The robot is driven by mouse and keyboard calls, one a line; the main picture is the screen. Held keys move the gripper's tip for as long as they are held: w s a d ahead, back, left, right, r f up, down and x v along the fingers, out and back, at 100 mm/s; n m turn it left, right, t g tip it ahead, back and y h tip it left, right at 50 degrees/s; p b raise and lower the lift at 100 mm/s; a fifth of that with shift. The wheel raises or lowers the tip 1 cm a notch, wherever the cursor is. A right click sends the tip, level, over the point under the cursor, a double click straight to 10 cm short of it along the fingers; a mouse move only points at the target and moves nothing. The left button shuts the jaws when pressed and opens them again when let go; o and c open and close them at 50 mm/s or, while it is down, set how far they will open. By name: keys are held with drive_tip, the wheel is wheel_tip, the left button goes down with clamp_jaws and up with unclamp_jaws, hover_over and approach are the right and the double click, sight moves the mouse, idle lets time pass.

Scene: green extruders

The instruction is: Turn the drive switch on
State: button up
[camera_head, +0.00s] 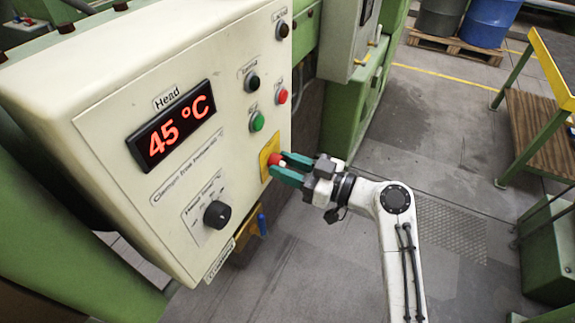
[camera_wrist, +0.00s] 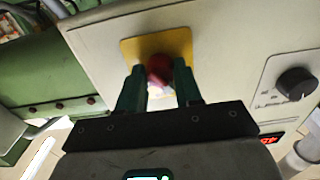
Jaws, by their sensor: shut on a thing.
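A cream control panel (camera_head: 120,110) fills the left of the head view. My gripper (camera_head: 280,165) is at its lower right edge, with its green fingers on either side of a red mushroom knob (camera_head: 274,159). The knob sits on a yellow plate (camera_head: 265,155). In the wrist view, the red knob (camera_wrist: 160,69) is between the two fingertips (camera_wrist: 160,88), shut on it, before the yellow plate (camera_wrist: 185,45). Small labels are too blurred to read, so I cannot tell which control is the drive switch.
The panel also bears a black rotary knob (camera_head: 217,214), a green button (camera_head: 257,121), a red button (camera_head: 282,96), a black control (camera_head: 252,83) and a display (camera_head: 172,124) reading 45 °C. A blue-handled part (camera_head: 262,224) hangs below. Grey floor (camera_head: 330,260) is clear.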

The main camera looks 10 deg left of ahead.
drive_tip(key=shift+m, duration=0.3)
drive_tip(key=m, duration=0.6)
drive_tip(key=shift+r+m, duration=0.1)
drive_tip(key=shift+m, duration=0.2)
drive_tip(key=m+p, duration=0.1)
drive_tip(key=m, duration=0.2)
drive_tip(key=shift+m+p, duration=0.85)
drive_tip(key=shift+m, duration=0.85)
drive_tip(key=o, duration=1)
drive_tip(key=shift+o, duration=0.2)
drive_tip(key=shift+s, duration=0.1)
drive_tip(key=b+v, duration=0.2)
drive_tip(key=v, duration=0.8)
drive_tip(key=shift+d+b, duration=0.4)
